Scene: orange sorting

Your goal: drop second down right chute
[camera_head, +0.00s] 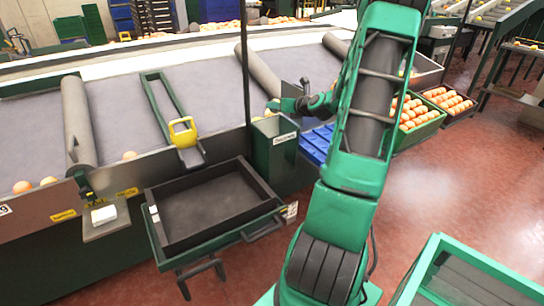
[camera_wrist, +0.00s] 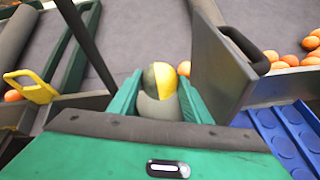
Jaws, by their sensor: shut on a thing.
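My gripper (camera_wrist: 160,100) is shut on a round fruit (camera_wrist: 165,78) in the wrist view. The fruit is grey-green on the left and yellow on the right, with a paler grey rounded part below it. In the head view my gripper (camera_head: 275,107) is small and partly hidden by my arm, with a bit of the fruit showing. It is above the rim of a green upright box with a white label (camera_head: 286,138), at the belt's front edge. I cannot tell whether this box is the right chute. A green channel with a yellow end (camera_head: 184,131) lies to its left.
An empty dark tray (camera_head: 262,192) stands on a green cart in front of the belt. A blue crate (camera_head: 314,146) and a green crate of oranges (camera_head: 425,127) are to the right. A grey upright panel (camera_wrist: 224,65) stands close right of my gripper.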

